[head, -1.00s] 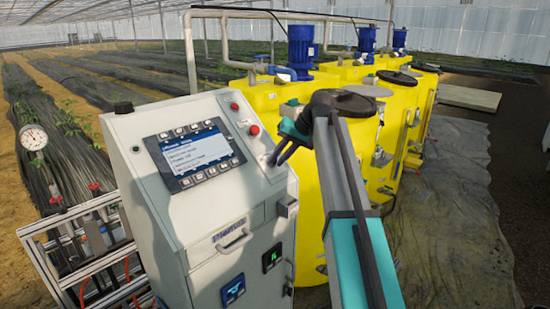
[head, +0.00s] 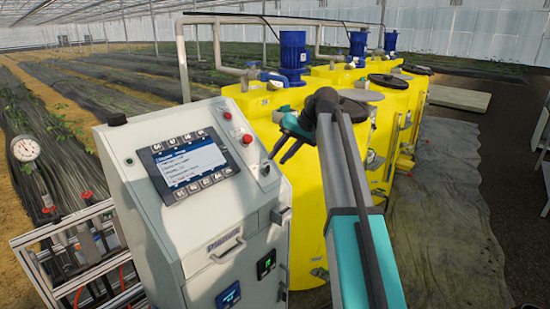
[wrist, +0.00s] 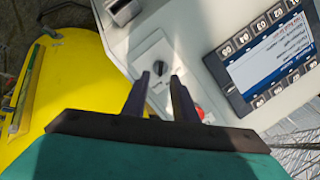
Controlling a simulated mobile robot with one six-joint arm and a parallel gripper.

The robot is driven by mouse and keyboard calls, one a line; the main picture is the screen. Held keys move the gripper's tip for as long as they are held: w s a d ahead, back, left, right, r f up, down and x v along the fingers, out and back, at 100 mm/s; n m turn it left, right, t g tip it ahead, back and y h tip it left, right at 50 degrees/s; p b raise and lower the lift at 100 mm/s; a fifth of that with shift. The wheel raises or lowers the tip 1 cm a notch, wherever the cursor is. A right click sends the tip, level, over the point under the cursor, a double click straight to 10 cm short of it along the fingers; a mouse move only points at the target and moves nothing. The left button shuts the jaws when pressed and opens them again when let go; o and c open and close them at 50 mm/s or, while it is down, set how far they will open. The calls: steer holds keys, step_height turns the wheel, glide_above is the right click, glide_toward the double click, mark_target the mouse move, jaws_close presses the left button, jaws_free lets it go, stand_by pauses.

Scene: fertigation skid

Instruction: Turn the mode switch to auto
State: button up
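The mode switch (wrist: 158,67) is a small dark knob on a light plate on the control cabinet's sloped face. In the head view the switch (head: 264,169) sits at the panel's right edge, below the red button. Its setting and labels are too small to read. My gripper (wrist: 160,76) is open and empty, with a gap between its two dark fingers. In the wrist view the knob lies just beyond and between the fingertips. In the head view my gripper (head: 277,160) hangs close to the switch, up and right of it; contact is not visible.
The grey cabinet (head: 160,235) carries a lit screen (head: 188,165) and red buttons (head: 247,139). A latch handle (head: 280,214) juts out below the switch. Yellow tanks (head: 300,200) with blue motors stand close on the right. A pipe rack (head: 75,250) with a gauge stands left.

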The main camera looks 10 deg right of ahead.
steer(key=p+v, duration=0.3)
steer(key=v, duration=0.5)
steer(key=shift+s+f, duration=0.1)
steer(key=shift+f, duration=0.05)
